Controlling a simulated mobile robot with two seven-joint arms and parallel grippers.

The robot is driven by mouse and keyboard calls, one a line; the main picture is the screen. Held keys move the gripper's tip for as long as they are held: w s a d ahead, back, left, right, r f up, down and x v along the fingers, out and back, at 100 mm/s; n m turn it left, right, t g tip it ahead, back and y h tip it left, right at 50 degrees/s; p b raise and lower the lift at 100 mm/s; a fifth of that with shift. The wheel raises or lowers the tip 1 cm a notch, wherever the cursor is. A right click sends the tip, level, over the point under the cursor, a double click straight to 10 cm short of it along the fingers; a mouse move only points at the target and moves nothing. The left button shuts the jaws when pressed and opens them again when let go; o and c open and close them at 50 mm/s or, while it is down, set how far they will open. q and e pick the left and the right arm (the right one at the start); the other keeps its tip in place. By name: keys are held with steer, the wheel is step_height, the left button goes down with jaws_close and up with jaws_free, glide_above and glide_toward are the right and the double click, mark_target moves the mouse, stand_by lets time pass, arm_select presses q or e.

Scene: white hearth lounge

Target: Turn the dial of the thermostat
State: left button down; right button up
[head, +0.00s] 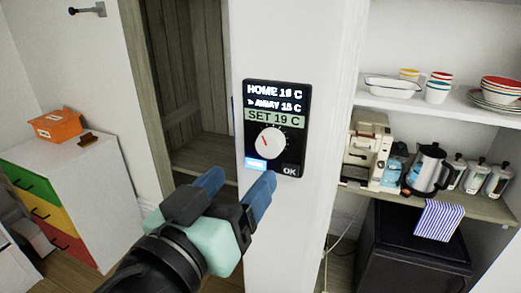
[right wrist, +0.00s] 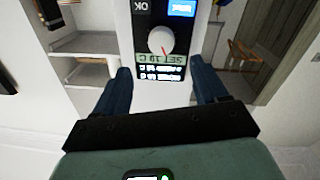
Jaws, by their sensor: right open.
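The thermostat (head: 303,125) is a black upright panel on a white wall post. Its screen reads "HOME 19 C", "AWAY 15 C" with a small arrow beside it, and "SET 19 C" on a green band. The round white dial (head: 271,142) has a red pointer mark aimed up and left. My right gripper (head: 236,188) is open and empty, its blue fingers just below and left of the panel in the picture. In the right wrist view the dial (right wrist: 160,41) appears upside down, beyond the gap between the fingers (right wrist: 163,88). My left gripper is out of view.
A lit blue button (head: 256,164) and an "OK" key (head: 290,171) sit below the dial. Right of the post, shelves hold dishes, a coffee machine (head: 366,150) and a kettle (head: 427,168). An orange box (head: 56,125) rests on a coloured drawer unit at left.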

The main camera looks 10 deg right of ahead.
mark_target(267, 148)
steer(key=p+x, duration=0.1)
steer(key=x, duration=0.8)
steer(key=shift+w, duration=0.2)
steer(key=c, duration=1.1)
